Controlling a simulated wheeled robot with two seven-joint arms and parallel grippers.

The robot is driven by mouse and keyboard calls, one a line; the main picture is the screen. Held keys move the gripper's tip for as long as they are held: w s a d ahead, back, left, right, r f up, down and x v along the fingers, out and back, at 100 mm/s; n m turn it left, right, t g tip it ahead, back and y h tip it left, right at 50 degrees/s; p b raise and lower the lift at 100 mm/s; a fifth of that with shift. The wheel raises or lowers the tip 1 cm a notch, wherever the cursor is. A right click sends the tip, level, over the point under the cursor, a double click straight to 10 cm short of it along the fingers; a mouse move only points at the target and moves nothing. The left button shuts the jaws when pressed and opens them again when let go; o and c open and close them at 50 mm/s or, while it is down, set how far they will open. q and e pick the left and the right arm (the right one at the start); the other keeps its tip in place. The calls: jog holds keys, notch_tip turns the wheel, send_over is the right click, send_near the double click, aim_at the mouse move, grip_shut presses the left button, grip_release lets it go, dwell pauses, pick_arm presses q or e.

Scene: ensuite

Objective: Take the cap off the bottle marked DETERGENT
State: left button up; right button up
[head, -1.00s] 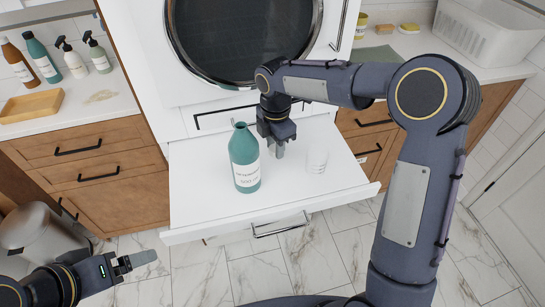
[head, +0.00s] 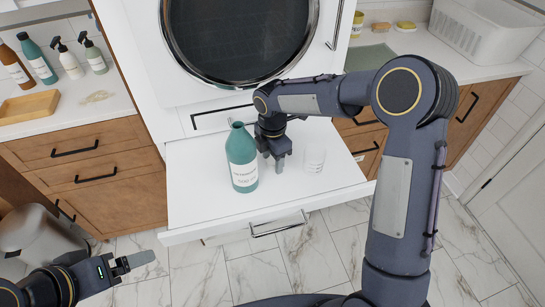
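The teal DETERGENT bottle (head: 242,165) stands upright on the white pull-out shelf (head: 205,210). Its white label faces me. At its narrow top I see a short neck with a dark top, and I cannot tell whether a cap is on it. My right gripper (head: 277,160) points down just right of the bottle, with its tips below the height of the bottle's top. I cannot make out the gap between its fingers, and I see nothing held in it. My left gripper (head: 138,261) is low at the left, away from the shelf, and seems empty.
A clear cup (head: 314,159) stands on the shelf right of my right gripper. A washer (head: 240,90) rises behind. The left counter holds several bottles and a wooden tray (head: 28,107). A white basket (head: 485,30) is at the back right. The front of the shelf is clear.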

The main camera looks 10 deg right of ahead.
aim_at(272, 160)
jog(key=shift+r, duration=0.1)
notch_tip(272, 160, up, 12)
jog(key=s+d+r+m+t+y, duration=0.1)
jog(key=s+d+r+m, duration=0.35)
jog(key=s+m, duration=0.2)
jog(key=s+d+f+m+t+y, duration=0.1)
jog(key=s+f+m+t, duration=0.1)
jog(key=s+m, duration=0.6)
jog(key=s+d+f+m+t+y, duration=0.1)
jog(key=s+d+f+m+t, duration=0.1)
jog(key=s+m, duration=0.7)
jog(key=s, duration=0.4)
jog(key=shift+f+t+y, duration=0.15)
jog(key=shift+t+y, duration=0.15)
jog(key=shift+y, duration=0.1)
